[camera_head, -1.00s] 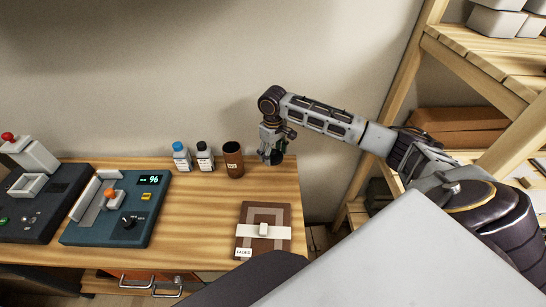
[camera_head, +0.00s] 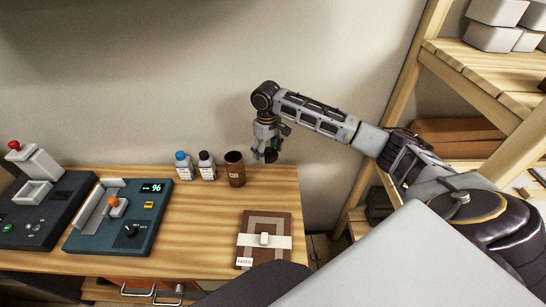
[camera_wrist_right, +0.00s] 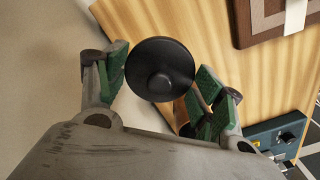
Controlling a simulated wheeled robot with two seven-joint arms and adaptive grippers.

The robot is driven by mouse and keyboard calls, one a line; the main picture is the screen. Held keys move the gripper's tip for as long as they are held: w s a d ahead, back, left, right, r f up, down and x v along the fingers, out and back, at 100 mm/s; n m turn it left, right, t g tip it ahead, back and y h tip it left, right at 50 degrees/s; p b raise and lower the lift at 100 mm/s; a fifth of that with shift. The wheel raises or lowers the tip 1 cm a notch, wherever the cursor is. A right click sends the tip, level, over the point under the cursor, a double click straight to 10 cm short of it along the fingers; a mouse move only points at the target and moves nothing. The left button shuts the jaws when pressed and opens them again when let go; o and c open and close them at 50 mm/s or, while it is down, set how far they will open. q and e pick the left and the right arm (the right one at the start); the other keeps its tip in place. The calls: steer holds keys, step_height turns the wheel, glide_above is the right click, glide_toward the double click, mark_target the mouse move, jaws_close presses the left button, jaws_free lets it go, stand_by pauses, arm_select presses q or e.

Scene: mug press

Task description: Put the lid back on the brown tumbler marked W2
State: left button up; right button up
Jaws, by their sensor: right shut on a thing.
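The brown tumbler (camera_head: 235,172) stands upright and open-topped near the back right of the wooden table, with a small label whose text is too small to read. My right gripper (camera_head: 267,153) is above and to the right of it, shut on a black round lid (camera_wrist_right: 160,69) with a central knob. The lid is between the green finger pads in the right wrist view and clear of the tumbler. A brown part of the tumbler (camera_wrist_right: 181,114) shows just behind the lid there. My left gripper is not in view.
Two bottles, one blue-capped (camera_head: 184,165) and one black-capped (camera_head: 207,165), stand just left of the tumbler. A brown notebook (camera_head: 263,238) lies at the front right. A blue press (camera_head: 118,217) and a dark machine (camera_head: 40,210) stand on the left. Shelves rise at the right.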

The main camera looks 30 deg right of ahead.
steer(key=w+a+r+n+p, duration=0.2)
steer(key=w+a+r+p, duration=0.15)
steer(key=a+r, duration=0.3)
steer(key=w+a+r+n+p, duration=0.1)
steer(key=w+a+r+p, duration=0.3)
steer(key=a, duration=0.3)
steer(key=f+n, duration=0.1)
steer(key=n, duration=0.3)
steer(key=d+f+n, duration=0.1)
steer(key=n, duration=0.4)
steer(key=s+d+f+n, duration=0.1)
steer(key=n, duration=0.3)
steer(key=shift+d+f+n+b, duration=0.1)
steer(key=shift+f+n+b, duration=0.2)
steer(key=shift+n, duration=0.1)
